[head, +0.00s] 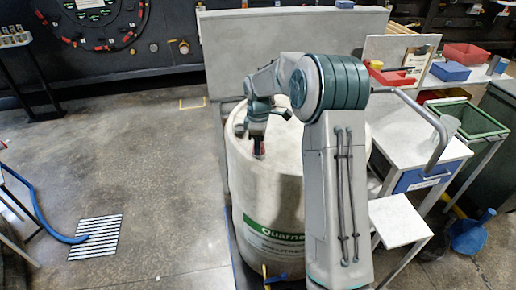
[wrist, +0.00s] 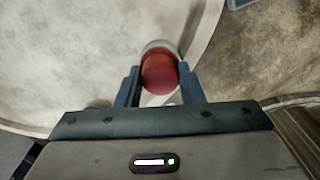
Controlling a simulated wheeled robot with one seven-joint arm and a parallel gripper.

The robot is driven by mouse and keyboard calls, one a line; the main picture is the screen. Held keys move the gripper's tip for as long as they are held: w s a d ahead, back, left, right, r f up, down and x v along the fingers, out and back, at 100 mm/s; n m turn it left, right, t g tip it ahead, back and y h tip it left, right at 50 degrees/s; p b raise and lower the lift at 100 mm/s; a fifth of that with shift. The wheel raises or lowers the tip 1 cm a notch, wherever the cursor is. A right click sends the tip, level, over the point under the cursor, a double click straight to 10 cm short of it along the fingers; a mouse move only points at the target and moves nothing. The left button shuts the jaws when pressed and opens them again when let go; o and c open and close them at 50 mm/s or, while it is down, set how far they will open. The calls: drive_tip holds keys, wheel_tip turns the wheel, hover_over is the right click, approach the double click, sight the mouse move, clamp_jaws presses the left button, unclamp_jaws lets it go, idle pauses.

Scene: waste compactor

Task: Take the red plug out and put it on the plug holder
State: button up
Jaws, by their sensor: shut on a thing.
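My gripper (wrist: 160,90) is shut on the red plug (wrist: 160,74), which shows between its two fingers in the wrist view. A pale grey ring (wrist: 160,45) shows at the far side of the plug. In the head view my gripper (head: 258,148) is at the top of the large white barrel (head: 262,190), near its front left rim, pointing down. The plug is small and mostly hidden there. I cannot tell whether the plug is still seated in its opening. I cannot make out the plug holder for certain in either view.
A white side table (head: 420,150) with a blue drawer stands right of the barrel. Red bins (head: 466,54) and a blue bin (head: 450,71) sit on a shelf at the back right. A grey wall panel (head: 290,40) stands behind the barrel.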

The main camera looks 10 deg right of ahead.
drive_tip(key=shift+n, duration=0.4)
drive_tip(key=o, duration=1.2)
drive_tip(key=shift+c, duration=0.5)
drive_tip(key=m, duration=0.3)
drive_tip(key=shift+m+b, duration=0.4)
drive_tip(key=m, duration=0.6)
drive_tip(key=shift+b, duration=0.3)
drive_tip(key=m, duration=0.5)
drive_tip(key=shift+m, duration=0.3)
drive_tip(key=m, duration=0.5)
